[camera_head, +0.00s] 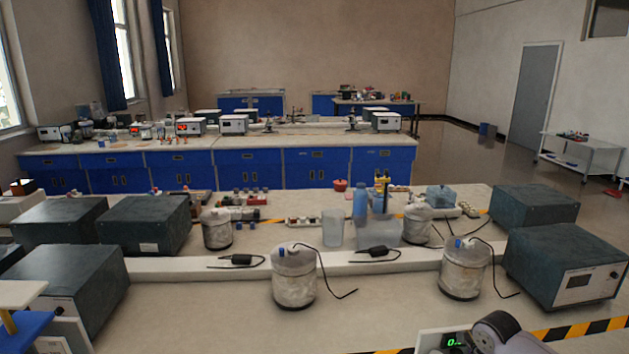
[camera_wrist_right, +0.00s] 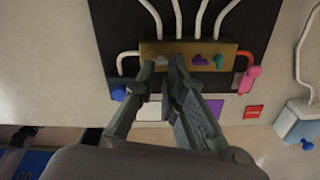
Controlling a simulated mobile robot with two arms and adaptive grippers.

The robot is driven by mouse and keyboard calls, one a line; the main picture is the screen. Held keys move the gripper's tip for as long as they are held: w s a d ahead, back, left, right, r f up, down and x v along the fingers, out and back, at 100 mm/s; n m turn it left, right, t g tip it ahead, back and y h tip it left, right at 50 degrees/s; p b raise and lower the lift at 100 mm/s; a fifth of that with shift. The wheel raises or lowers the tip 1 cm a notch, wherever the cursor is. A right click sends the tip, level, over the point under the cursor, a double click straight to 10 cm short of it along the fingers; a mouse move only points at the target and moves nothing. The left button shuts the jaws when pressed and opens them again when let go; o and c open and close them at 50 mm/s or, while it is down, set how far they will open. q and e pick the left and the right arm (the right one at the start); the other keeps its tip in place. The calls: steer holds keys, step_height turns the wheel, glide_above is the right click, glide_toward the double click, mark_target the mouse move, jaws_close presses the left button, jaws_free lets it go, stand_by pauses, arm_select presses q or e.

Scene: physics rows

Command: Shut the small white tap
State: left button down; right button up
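The small white tap (camera_wrist_right: 160,60) is on a brass-coloured block (camera_wrist_right: 230,50) in the right wrist view. A purple tap (camera_wrist_right: 197,60) and a green tap (camera_wrist_right: 219,61) stand to its right on the same block. My right gripper (camera_wrist_right: 163,65) points at the block, its two fingertips a small gap apart, one on each side of the white tap. I cannot tell whether they touch it. The fingers partly hide the tap. The taps do not show in the head view, and neither does my left gripper.
In the right wrist view, white pipes rise from the block over a black panel (camera_wrist_right: 110,25). A blue knob (camera_wrist_right: 118,94) sits at left and a pink-red fitting (camera_wrist_right: 249,78) at right. In the head view, grey boxes (camera_head: 65,285) and metal canisters (camera_head: 294,280) crowd the bench.

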step_height(320, 180, up, 6)
steer(key=p, duration=0.3)
steer(key=shift+p, duration=0.3)
steer(key=shift+s, duration=0.1)
